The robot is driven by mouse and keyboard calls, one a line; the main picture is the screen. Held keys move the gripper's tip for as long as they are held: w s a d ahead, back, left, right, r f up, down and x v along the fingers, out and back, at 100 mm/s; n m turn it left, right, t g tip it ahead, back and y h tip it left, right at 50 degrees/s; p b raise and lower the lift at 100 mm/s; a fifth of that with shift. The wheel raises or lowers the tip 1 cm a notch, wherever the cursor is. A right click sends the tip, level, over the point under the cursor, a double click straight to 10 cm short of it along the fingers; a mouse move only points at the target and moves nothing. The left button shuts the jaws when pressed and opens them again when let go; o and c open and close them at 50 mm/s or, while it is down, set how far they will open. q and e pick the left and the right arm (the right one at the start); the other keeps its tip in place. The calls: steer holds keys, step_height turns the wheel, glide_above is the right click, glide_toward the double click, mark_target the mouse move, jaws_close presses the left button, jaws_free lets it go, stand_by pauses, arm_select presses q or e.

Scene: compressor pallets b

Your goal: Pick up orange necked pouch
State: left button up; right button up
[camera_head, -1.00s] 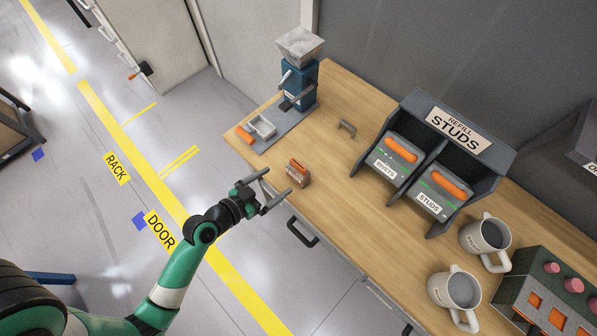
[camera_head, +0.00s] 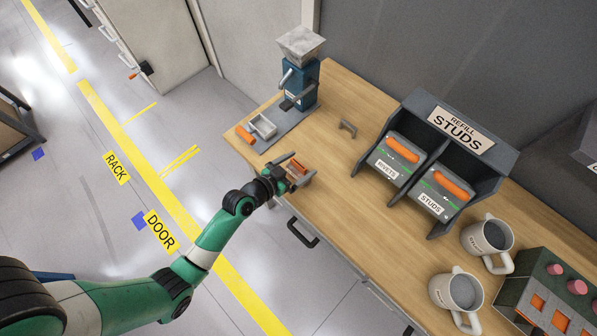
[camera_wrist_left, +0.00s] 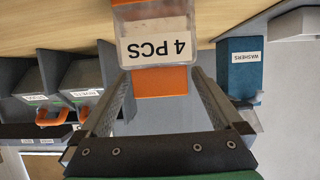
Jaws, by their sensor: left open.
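The orange necked pouch (camera_head: 297,169) lies near the front edge of the wooden bench, partly hidden by my left gripper. In the left wrist view, the pouch (camera_wrist_left: 155,40) has a clear body with an upside-down "4 PCS" label and an orange neck (camera_wrist_left: 160,82). My left gripper (camera_head: 304,163) is open at the pouch, with one finger on each side of it. In the wrist view the orange neck shows between the two fingers, with gaps beside it. I cannot tell whether either finger touches it. My right gripper is not in view.
A small grey handle-shaped part (camera_head: 348,127) lies beyond the pouch. A studs rack (camera_head: 458,128) and two mugs (camera_head: 486,236) are on the right.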

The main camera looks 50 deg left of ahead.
arm_select(q)
steer(key=c, duration=1.3)
steer(key=shift+r, duration=0.15)
steer(key=shift+r, duration=0.25)
step_height(320, 180, up, 3)
steer(key=shift+f+p, duration=0.2)
steer(key=shift+p, duration=0.65)
steer(key=s+d+r+p, duration=0.1)
steer(key=d+r, duration=0.2)
steer(key=d, duration=0.1)
steer(key=s+d+r+p, duration=0.1)
steer(key=s+d+r, duration=0.1)
steer(key=d, duration=0.3)
steer(key=s+d+r+p, duration=0.1)
steer(key=d+r, duration=0.3)
steer(key=shift+s+d+r+p, duration=0.15)
steer(key=shift+s+r+p, duration=0.15)
steer(key=shift+r, duration=0.05)
